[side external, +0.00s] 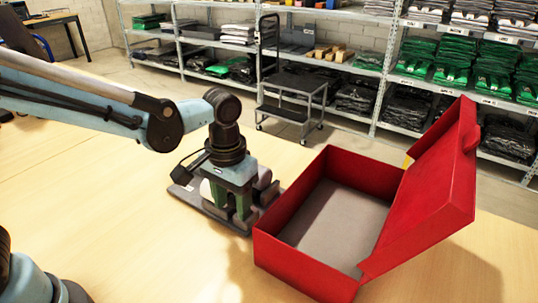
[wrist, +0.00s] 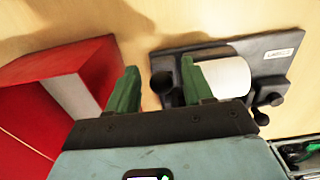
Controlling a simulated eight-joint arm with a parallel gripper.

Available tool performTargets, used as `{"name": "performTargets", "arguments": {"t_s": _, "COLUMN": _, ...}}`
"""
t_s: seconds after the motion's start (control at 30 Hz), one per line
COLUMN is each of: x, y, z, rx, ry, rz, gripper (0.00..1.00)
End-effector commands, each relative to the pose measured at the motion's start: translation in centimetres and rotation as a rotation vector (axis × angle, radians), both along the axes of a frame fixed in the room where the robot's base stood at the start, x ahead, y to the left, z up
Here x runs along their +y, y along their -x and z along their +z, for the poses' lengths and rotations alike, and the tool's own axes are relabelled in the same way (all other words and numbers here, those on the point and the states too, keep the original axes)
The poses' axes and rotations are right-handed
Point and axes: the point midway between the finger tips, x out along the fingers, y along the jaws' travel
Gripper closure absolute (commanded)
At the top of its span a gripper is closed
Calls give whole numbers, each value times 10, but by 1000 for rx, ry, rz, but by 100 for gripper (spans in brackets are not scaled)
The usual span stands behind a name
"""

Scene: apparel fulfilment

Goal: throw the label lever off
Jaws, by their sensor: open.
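The label unit is a dark plate (wrist: 283,65) with a "LABEL" tag and a white roll (wrist: 222,77); in the side view its plate (side external: 185,193) lies on the table, partly hidden by my gripper (side external: 230,203). My gripper's green fingers (wrist: 160,72) are open. In the wrist view a dark round-ended knob (wrist: 162,82) shows between them, closer to the right finger, which overlaps the roll's left end. More dark knobs (wrist: 268,99) stand at the plate's right. I cannot tell which part is the lever, its position, or whether a finger touches anything.
An open red box (side external: 300,240) with a grey inside floor and raised lid (side external: 435,195) stands right of the unit, close to my gripper. The wooden table (side external: 120,215) is clear to the left. Shelves of folded clothes (side external: 440,60) and a dark cart (side external: 295,85) stand behind.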

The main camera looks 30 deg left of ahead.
Motion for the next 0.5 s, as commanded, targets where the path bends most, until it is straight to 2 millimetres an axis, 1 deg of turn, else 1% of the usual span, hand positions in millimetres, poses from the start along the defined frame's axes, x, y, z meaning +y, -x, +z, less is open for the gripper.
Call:
{"name": "performTargets", "arguments": {"t_s": 0.27, "x": 0, "y": 0, "z": 1, "rx": -1, "ry": -1, "rz": 1, "gripper": 49}}
{"name": "performTargets", "arguments": {"t_s": 0.37, "x": 1, "y": -1, "z": 9, "rx": -1, "ry": -1, "rz": 1, "gripper": 49}}
{"name": "performTargets", "arguments": {"t_s": 0.5, "x": 1, "y": 0, "z": 24, "rx": -1, "ry": -1, "rz": 1, "gripper": 49}}
